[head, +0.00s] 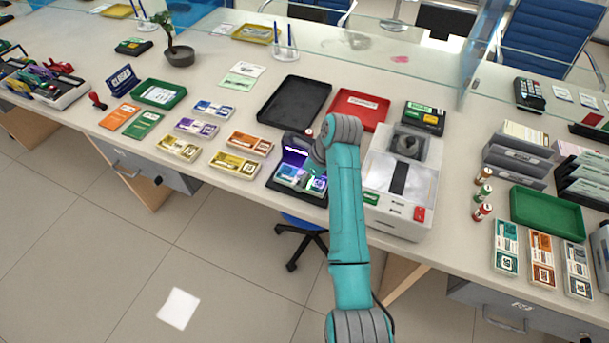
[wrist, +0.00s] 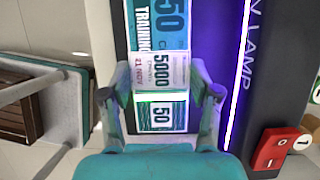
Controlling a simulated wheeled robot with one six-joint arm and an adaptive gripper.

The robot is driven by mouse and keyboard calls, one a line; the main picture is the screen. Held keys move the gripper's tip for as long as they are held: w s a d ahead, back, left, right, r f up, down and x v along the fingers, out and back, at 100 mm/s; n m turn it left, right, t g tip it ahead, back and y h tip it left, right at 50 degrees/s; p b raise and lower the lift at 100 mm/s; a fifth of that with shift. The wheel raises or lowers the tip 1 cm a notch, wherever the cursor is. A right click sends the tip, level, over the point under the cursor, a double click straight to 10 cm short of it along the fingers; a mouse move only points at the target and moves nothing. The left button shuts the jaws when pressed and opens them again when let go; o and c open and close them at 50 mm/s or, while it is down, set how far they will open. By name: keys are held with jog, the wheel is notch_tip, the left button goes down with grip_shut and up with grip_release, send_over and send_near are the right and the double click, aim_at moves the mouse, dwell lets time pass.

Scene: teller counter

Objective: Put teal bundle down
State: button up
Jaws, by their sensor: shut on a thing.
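The teal bundle (wrist: 158,30) has a white band with printing and the number 50. In the wrist view it lies lengthwise between the two fingers of my gripper (wrist: 160,94), which are shut on its sides. In the head view the bundle (head: 288,178) is at the purple-lit lamp unit (head: 296,156), partly hidden by my gripper (head: 311,180). The lamp's black housing (wrist: 268,50) and bright violet strip run along the bundle's right side in the wrist view. I cannot tell whether the bundle touches the surface below it.
A counting machine (head: 399,190) stands close to the right of my arm. Yellow (head: 234,165), orange (head: 250,143) and purple bundles (head: 197,128) lie to the left. A black tray (head: 295,100) and a red tray (head: 358,109) lie behind. Another teal bundle (head: 506,245) lies far right.

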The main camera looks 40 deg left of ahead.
jog(key=o, duration=1.2)
jog(key=v, duration=1.2)
